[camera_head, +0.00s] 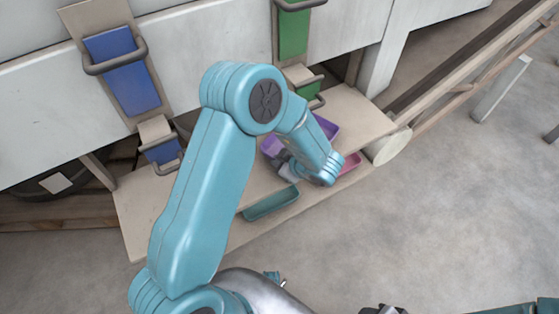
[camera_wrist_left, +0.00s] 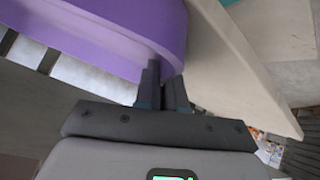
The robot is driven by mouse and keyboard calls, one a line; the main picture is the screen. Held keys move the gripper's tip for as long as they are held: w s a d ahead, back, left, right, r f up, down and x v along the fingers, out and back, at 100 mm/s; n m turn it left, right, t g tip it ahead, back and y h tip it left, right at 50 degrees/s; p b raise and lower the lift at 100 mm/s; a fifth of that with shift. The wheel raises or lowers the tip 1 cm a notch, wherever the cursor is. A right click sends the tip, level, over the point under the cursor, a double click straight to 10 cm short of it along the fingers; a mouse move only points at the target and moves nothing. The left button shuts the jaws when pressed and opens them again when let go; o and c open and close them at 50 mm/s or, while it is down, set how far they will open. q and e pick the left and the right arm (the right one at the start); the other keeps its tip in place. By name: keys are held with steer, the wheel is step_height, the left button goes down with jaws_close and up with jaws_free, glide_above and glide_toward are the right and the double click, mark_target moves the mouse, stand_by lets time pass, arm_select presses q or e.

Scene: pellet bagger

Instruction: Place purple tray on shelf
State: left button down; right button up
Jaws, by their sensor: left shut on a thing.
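The purple tray (camera_head: 326,127) is over the wooden shelf board (camera_head: 138,205) in the head view, partly hidden behind my left arm. My left gripper (camera_head: 284,166) is shut on its rim. In the left wrist view, the purple tray (camera_wrist_left: 110,35) fills the upper left, and the fingers of my left gripper (camera_wrist_left: 165,85) close on its wall. The board's edge (camera_wrist_left: 240,60) shows close to the right of the tray; I cannot tell whether they touch. A dark part at the bottom edge of the head view looks like my right gripper (camera_head: 383,310), mostly cut off.
A teal tray (camera_head: 270,204) lies at the board's front edge, and a pink tray (camera_head: 349,164) to the right. Blue (camera_head: 122,70) and green (camera_head: 293,32) panels with dark handles stand behind. A long rail (camera_head: 465,60) runs off at the right. The front floor is open.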

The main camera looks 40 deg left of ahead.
arm_select(q)
steer(key=shift+f, duration=0.15)
steer(key=c, duration=1.2)
jaws_free()
steer(key=shift+w, duration=0.1)
steer(key=shift+d+r, duration=0.15)
steer(key=shift+r, duration=0.2)
steer(key=p+v, duration=0.2)
steer(key=v, duration=0.9)
steer(key=shift+d+r+p, duration=0.15)
steer(key=shift+d+p, duration=0.05)
steer(key=shift+p, duration=0.15)
